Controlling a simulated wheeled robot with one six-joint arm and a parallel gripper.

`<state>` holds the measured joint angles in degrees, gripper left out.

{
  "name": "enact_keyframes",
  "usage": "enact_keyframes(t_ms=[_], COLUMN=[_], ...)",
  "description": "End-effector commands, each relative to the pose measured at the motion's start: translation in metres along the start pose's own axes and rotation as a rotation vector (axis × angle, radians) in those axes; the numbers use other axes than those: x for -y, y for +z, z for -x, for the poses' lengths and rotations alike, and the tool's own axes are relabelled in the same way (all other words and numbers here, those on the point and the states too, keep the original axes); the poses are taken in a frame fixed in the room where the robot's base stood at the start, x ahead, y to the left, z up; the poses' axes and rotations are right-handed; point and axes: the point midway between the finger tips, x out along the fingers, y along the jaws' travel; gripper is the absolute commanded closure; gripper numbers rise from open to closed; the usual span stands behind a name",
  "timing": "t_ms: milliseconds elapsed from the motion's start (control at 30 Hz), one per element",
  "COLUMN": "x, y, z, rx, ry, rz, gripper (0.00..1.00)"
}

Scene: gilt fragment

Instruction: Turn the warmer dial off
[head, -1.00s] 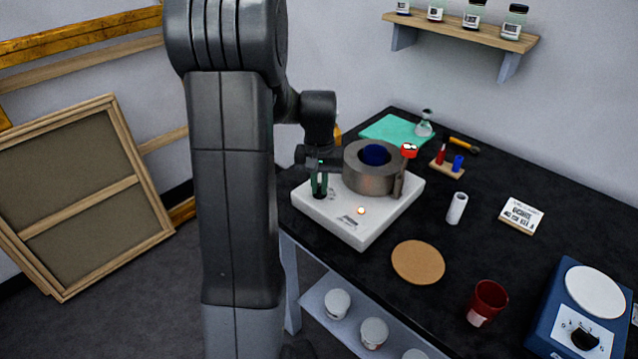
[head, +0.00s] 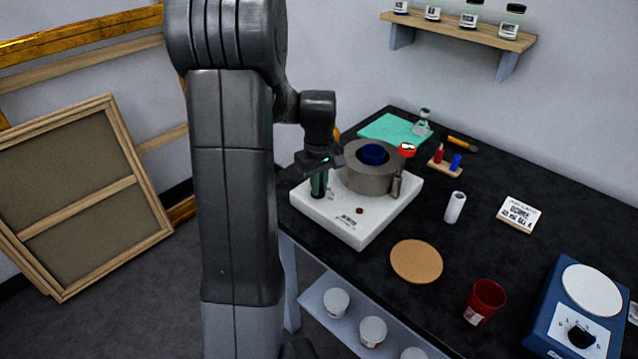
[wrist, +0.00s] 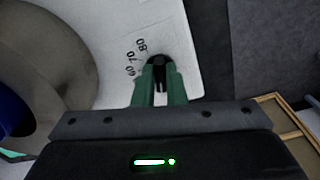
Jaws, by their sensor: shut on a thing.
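The warmer (head: 345,225) is a white box with a round grey heating well (head: 367,177) on top, holding something dark blue (head: 375,154). Its dial (wrist: 160,62) is a black knob near the box's edge, with printed numbers 60, 70 and 80 beside it in the wrist view. My gripper (wrist: 160,88) has green fingers, pointing down and closed on the dial. In the head view my gripper (head: 319,182) covers most of the dial. A small lamp (head: 360,211) on the warmer's top is dark red and unlit.
A red-topped post (head: 406,151) stands right beside the well. A cork mat (head: 416,261), a red cup (head: 484,301), a white cylinder (head: 455,207) and a blue device with its own dial (head: 581,336) occupy the black table. Table room around the mat is clear.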

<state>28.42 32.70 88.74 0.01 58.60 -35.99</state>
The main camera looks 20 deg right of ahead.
Motion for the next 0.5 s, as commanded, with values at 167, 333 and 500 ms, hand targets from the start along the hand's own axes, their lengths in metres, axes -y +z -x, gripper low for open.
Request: enact_keyframes(t_ms=[167, 333, 500], x=[-0.0006, -0.0006, -0.0007], y=[-0.0005, -0.0005, -0.0006], z=[0.0009, 0.0009, 0.0010], rx=[-0.002, -0.002, -0.002], ry=[0.002, 0.002, 0.002], rz=[0.015, 0.016, 0.016], gripper=[1.00, 1.00, 0.83])
